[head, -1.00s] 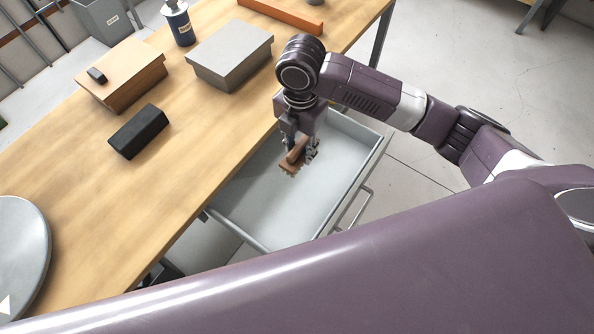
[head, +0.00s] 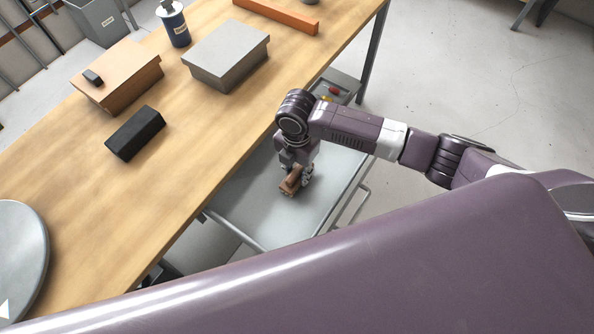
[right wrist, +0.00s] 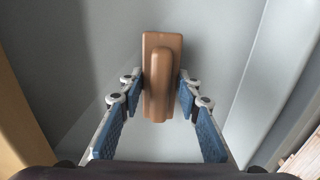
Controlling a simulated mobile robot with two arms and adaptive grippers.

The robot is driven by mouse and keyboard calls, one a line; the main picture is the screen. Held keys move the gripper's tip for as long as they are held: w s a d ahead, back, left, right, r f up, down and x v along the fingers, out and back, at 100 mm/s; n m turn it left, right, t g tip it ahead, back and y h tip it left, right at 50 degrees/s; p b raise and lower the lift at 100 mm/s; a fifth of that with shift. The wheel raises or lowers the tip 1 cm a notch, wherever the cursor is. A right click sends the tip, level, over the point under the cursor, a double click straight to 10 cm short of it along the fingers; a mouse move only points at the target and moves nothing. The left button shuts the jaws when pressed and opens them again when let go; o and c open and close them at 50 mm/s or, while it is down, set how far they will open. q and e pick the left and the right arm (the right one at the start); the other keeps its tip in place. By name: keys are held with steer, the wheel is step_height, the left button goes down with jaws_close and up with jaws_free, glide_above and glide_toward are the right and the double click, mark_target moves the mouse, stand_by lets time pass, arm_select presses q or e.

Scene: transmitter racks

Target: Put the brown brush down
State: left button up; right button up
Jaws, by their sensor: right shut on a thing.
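The brown brush (head: 290,183) is a small brown block with a raised grip, low inside the open grey drawer (head: 240,208) under the bench. My right gripper (head: 298,172) points down into the drawer and is shut on the brush. In the right wrist view the brush (right wrist: 162,78) lies between the blue-padded fingers of my right gripper (right wrist: 162,92). I cannot tell whether the brush touches the drawer floor. My left gripper is not in view.
The wooden bench (head: 190,140) carries a black block (head: 135,133), a grey box (head: 227,55), a tan box (head: 117,75), a blue bottle (head: 174,24) and an orange bar (head: 275,13). Red and yellow items (head: 331,93) lie in the drawer's far end. Its middle looks clear.

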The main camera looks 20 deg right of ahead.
mark_target(297, 170)
steer(key=shift+f, duration=0.15)
steer(key=o, duration=1.1)
step_height(297, 170, up, 12)
steer(key=shift+r, duration=0.2)
